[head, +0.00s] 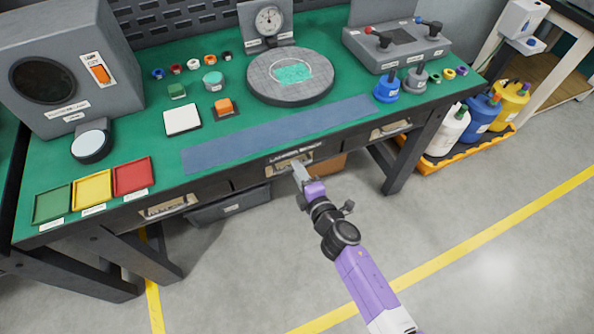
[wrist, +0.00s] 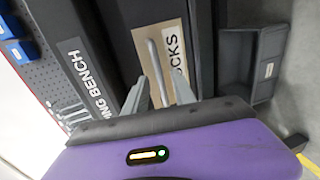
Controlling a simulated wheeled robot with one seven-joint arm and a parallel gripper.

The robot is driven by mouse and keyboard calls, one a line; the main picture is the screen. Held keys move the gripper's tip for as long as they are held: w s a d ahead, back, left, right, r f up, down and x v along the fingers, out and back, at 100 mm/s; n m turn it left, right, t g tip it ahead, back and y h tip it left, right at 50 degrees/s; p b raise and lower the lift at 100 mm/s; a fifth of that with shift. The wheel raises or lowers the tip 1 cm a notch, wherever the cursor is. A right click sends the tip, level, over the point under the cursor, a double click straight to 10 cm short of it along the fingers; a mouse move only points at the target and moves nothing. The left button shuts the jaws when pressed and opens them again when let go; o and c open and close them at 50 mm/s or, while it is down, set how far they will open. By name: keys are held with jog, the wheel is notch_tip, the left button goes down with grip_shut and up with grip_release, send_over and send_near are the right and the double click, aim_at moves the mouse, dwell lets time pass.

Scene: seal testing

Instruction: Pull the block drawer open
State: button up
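The block drawer (head: 253,178) is the middle drawer under the green-topped bench, and it looks shut, its front in line with the bench. A pale bar handle (wrist: 156,62) stands across that plate. My gripper (head: 298,168) is at the drawer front in the head view. In the wrist view its two grey fingers (wrist: 160,88) are apart, one on each side of the handle's lower end. I cannot tell whether they touch it.
Other drawers with tan plates (head: 168,208) (head: 391,130) sit on either side. A grey bin (head: 230,208) and a brown box (head: 328,163) lie below the bench. Bottles (head: 448,130) stand in an orange tray at the right. The floor (head: 260,270) in front is clear.

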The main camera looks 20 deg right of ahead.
jog(key=shift+x, duration=0.75)
grip_shut()
dwell(0.9)
